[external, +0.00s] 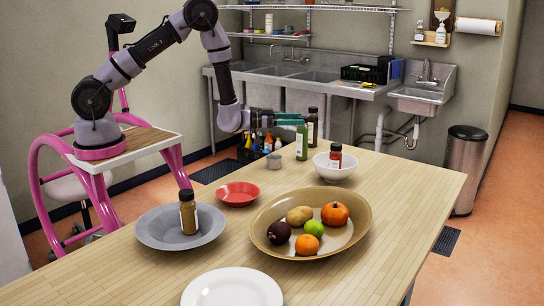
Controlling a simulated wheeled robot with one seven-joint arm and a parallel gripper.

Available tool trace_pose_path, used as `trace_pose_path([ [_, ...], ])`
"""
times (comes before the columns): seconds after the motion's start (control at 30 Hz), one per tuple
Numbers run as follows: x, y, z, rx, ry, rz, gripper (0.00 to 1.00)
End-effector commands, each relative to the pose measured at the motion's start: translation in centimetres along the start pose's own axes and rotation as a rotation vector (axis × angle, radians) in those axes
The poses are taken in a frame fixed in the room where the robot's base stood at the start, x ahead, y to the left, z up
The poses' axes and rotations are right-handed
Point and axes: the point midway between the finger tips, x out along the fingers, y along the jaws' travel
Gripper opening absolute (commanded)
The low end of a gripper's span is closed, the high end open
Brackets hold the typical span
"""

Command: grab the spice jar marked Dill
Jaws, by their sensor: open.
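Several spice jars are in the external view, and their labels are too small to read, so I cannot tell which is Dill. A green jar (302,145) stands upright at the table's far edge. A dark-capped jar (312,130) stands just behind it to the right. A red jar (335,160) is in the white bowl (322,172). A brown-yellow jar (188,214) stands on the grey plate (150,232). My gripper (298,119), with teal fingers, is open beside the tops of the green and dark-capped jars; I cannot tell whether it touches either.
A large tan bowl (268,245) of fruit and vegetables fills the table's middle. The table's right side is clear. Sinks (310,76) line the back wall.

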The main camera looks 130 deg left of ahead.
Motion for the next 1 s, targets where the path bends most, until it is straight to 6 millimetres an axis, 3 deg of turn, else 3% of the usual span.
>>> trace_pose_path([
  [0.17, 1.3, 0.0, 0.1, 0.001, -0.001, -0.001, 0.83],
  [0.5, 5.7, 0.1, 0.4, -0.001, -0.001, 0.0, 0.83],
  [0.77, 6.0, 0.1, 0.3, 0.0, -0.001, 0.0, 0.83],
  [0.9, 6.0, 0.1, 0.3, 0.0, -0.001, 0.0, 0.3],
  [0.97, 6.0, 0.1, 0.3, 0.0, -0.001, 0.0, 0.07],
  [1.0, 6.0, 0.1, 0.3, 0.0, -0.001, 0.0, 0.0],
])
